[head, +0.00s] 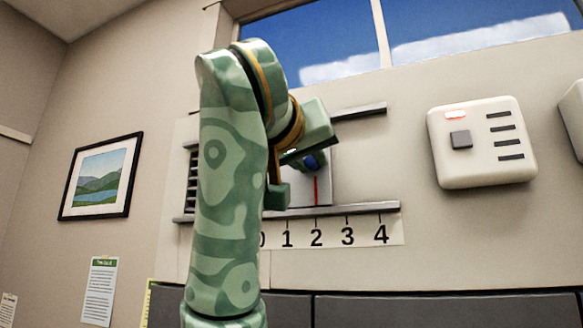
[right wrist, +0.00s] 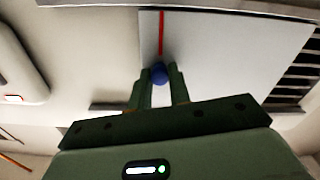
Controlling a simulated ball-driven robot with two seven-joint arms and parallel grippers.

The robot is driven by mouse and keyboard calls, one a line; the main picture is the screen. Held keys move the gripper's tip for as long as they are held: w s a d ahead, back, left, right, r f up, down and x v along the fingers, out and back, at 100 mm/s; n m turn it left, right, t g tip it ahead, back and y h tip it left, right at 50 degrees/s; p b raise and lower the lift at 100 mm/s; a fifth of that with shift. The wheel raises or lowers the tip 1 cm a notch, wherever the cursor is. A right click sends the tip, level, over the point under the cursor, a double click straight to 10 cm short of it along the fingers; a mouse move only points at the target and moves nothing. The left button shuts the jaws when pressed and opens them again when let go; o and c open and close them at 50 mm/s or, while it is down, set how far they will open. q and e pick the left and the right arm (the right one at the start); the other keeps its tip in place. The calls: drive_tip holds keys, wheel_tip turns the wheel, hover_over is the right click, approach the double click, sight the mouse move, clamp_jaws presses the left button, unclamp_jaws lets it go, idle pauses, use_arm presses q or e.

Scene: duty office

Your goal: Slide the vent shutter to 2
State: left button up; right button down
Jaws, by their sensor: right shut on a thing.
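The vent shutter (head: 324,186) is a pale flat plate between two dark rails, with a red pointer line on it. The red line stands right above the 2 on the number scale (head: 331,234). Its blue knob (head: 314,161) is partly hidden by my right gripper (head: 302,160). In the right wrist view, the two fingers of my right gripper (right wrist: 160,82) are shut on the blue knob (right wrist: 159,72), and the shutter plate (right wrist: 225,55) lies behind it. My right arm covers part of the vent and most of the 0. My left gripper is not in view.
Dark vent slats (head: 192,180) show left of my arm. A white wall box (head: 482,142) with a grey button and a lit red lamp is to the right. A framed picture (head: 101,176) hangs at left. The lower rail (head: 360,209) runs clear toward 4.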

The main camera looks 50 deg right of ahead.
drive_tip(key=shift+w+a, duration=0.1)
drive_tip(key=shift+w, duration=0.15)
drive_tip(key=c, duration=1.3)
unclamp_jaws()
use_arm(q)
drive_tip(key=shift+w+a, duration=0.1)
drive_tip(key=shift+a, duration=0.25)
use_arm(e)
drive_tip(key=shift+s, duration=0.1)
drive_tip(key=shift+a, duration=0.15)
drive_tip(key=shift+s+a, duration=0.15)
drive_tip(key=shift+a, duration=0.15)
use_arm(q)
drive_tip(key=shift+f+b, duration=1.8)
use_arm(e)
drive_tip(key=v, duration=1.5)
drive_tip(key=shift+a, duration=0.15)
